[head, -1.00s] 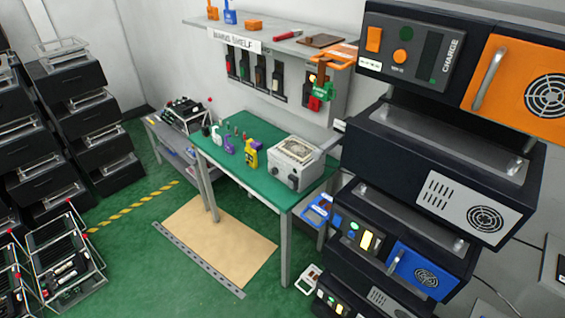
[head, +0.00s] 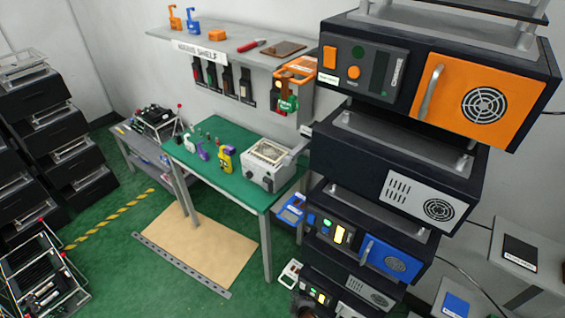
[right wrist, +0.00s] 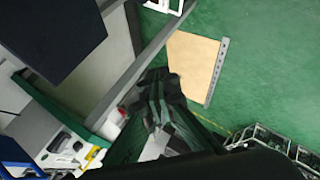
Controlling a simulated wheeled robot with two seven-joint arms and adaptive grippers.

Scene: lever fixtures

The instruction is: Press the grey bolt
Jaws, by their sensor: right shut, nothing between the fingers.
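I cannot make out a grey bolt for certain in either view. The green-topped workbench (head: 240,190) holds a grey-white box (head: 268,160) with round knobs on its front and several small upright fixtures, among them a yellow one (head: 226,160) and a purple one (head: 203,150). My right gripper (right wrist: 157,98) is dark, shut and empty in the right wrist view, in front of the bench edge. My left gripper is not in view.
A tall stack of dark cabinets (head: 400,165) with orange and blue doors stands right of the bench. A wall shelf (head: 240,52) with hanging switches is above it. Black racks (head: 65,140) stand at the left. A tan mat (head: 205,245) lies on the open green floor.

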